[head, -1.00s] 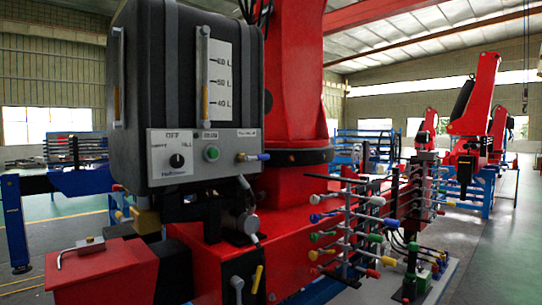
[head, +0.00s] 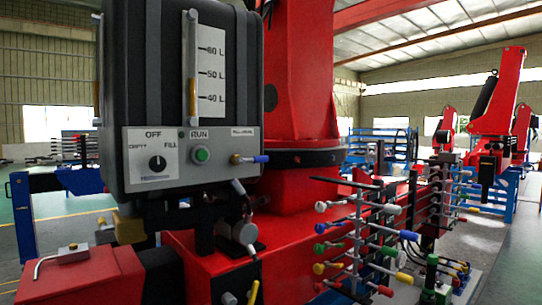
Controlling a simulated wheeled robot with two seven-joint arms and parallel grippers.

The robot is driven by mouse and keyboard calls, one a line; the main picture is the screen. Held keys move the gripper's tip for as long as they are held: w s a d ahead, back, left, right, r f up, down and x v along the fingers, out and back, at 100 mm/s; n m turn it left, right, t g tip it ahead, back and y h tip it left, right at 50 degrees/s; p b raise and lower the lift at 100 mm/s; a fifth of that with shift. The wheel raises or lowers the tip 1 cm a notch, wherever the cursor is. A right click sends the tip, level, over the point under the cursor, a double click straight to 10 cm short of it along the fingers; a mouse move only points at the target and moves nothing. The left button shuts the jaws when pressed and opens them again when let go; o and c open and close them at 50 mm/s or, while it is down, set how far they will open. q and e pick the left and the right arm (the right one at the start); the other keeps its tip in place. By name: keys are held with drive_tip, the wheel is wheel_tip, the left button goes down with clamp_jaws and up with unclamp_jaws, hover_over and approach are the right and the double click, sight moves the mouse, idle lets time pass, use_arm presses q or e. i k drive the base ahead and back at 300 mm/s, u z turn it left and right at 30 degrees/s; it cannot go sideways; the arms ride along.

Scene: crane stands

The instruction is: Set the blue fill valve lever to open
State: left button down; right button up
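The blue fill valve lever (head: 254,159) is on the right side of the grey control panel (head: 140,186), on the front of a black tank (head: 150,70). The lever points right, roughly level, from a small brass valve body (head: 236,159). A label above it is too small to read surely. Neither of my grippers is in the head view.
The panel also carries a black selector knob (head: 157,163) marked OFF and FILL, and a green RUN button (head: 201,155). A level gauge (head: 192,70) is on the tank front. A rack of coloured levers (head: 358,240) stands at lower right, beside a red crane base (head: 190,250).

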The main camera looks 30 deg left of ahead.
sight(263, 158)
drive_tip(key=i, duration=0.4)
drive_tip(key=u, duration=0.85)
